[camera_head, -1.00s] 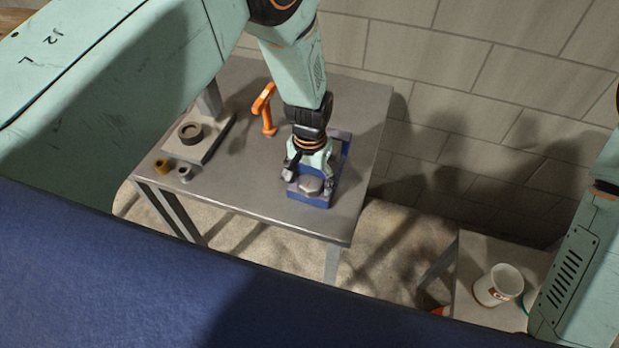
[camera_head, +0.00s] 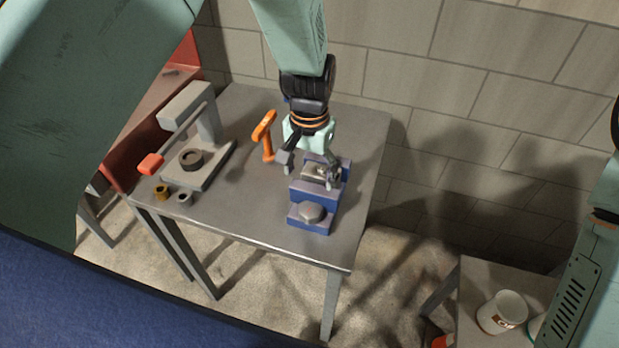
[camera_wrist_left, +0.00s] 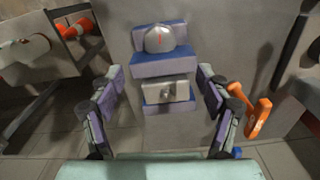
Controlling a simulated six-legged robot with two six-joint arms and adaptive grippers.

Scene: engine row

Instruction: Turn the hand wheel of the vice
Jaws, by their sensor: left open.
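The blue vice (camera_head: 297,191) stands near the right front of the grey table. Its grey, faceted hand wheel (camera_head: 311,212) faces the table's front edge. A grey block with a round feature (camera_wrist_left: 168,92) sits between the vice's blue jaws. My left gripper (camera_head: 309,172) is open above the rear of the vice, its fingers spread to either side. It is behind the wheel and apart from it. In the left wrist view, the fingers (camera_wrist_left: 159,72) flank the vice with nothing between them touching.
An orange handled tool (camera_head: 265,135) stands left of my left gripper. A white mug (camera_head: 502,313) stands on another table at lower right. A block wall is behind.

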